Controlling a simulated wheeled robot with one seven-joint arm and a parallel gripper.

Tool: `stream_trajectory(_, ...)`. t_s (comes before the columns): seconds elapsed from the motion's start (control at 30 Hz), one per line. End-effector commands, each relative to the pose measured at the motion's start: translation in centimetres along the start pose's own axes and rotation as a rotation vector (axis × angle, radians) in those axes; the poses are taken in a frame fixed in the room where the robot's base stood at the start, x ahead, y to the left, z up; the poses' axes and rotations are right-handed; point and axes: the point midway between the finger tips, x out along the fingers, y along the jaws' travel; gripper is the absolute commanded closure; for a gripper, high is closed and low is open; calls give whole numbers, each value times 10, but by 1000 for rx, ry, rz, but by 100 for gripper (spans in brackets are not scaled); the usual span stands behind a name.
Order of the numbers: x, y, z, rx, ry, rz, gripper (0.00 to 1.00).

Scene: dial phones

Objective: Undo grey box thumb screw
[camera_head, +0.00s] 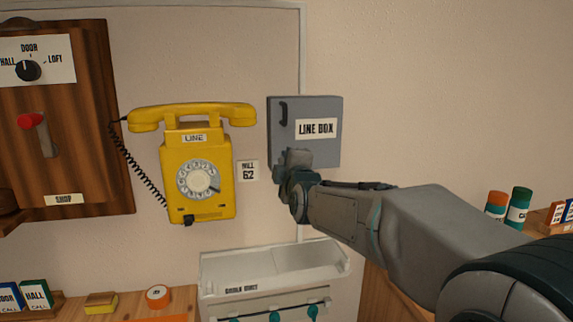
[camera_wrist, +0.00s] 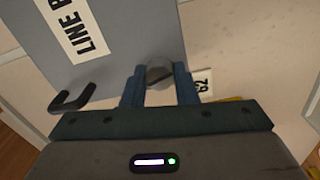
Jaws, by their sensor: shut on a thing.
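The grey line box (camera_head: 304,130) hangs on the wall, right of the yellow phone, with a "LINE BOX" label and a black handle (camera_head: 283,113) at its upper left. In the wrist view the box (camera_wrist: 125,40) fills the upper left, its handle (camera_wrist: 72,100) at left. The thumb screw (camera_wrist: 158,75) is a dark round knob near the box's edge. My gripper (camera_wrist: 159,90) has its two fingers on either side of the screw and is shut on it. In the head view my gripper (camera_head: 292,165) covers the box's lower left corner and hides the screw.
A wooden panel (camera_head: 90,120) hangs further left. A white rack (camera_head: 272,265) is below. Cans (camera_head: 518,208) stand at right behind my arm.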

Motion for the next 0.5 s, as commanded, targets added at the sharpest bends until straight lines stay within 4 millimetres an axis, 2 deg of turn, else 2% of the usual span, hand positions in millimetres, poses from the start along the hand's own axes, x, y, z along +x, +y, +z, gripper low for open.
stream_trajectory(0.43, 0, 1, -2, -11, 3, 2, 96)
stream_trajectory(0.47, 0, 1, -2, -11, 3, 2, 71)
stream_trajectory(0.5, 0, 1, -2, -11, 3, 2, 60)
